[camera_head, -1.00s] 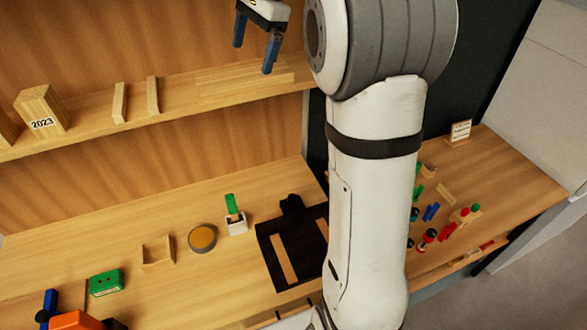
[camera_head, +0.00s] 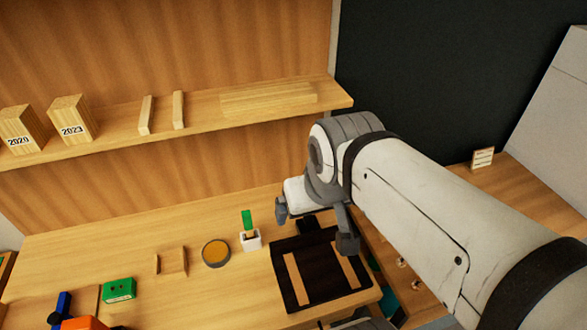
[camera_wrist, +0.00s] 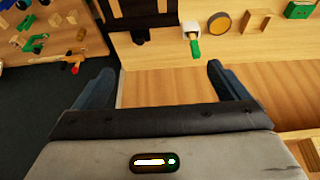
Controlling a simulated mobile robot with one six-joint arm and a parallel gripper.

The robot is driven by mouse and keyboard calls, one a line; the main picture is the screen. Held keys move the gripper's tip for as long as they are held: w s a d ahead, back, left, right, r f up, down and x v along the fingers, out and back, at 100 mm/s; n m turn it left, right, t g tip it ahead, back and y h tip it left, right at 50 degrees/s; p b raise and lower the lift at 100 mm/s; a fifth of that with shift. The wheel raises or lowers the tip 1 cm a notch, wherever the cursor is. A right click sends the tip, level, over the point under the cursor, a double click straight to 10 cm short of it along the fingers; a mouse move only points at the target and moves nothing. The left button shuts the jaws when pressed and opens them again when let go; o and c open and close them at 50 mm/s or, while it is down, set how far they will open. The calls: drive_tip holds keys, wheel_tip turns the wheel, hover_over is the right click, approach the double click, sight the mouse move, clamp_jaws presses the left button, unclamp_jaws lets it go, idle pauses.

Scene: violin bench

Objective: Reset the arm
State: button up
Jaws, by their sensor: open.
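My gripper (camera_head: 313,227) hangs over the bench in the head view, in front of the lower back panel and below shelf height. Its two fingers are wide apart. In the wrist view my gripper (camera_wrist: 160,75) is open, with nothing between the fingers. My white arm reaches in from the lower right and hides part of the bench's right side.
A dark tray (camera_head: 321,286) with wooden strips lies below my gripper. A white cup (camera_head: 251,241) with a green piece, a round tin (camera_head: 216,253), a wooden holder (camera_head: 172,262) and a green box (camera_head: 119,290) stand to its left. The shelf (camera_head: 205,118) holds wooden blocks.

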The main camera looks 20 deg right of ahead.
drive_tip(key=shift+f, duration=0.1)
wheel_tip(320, 180, down, 10)
drive_tip(key=g+b, duration=0.1)
drive_tip(key=b, duration=0.7)
drive_tip(key=shift+w, duration=0.3)
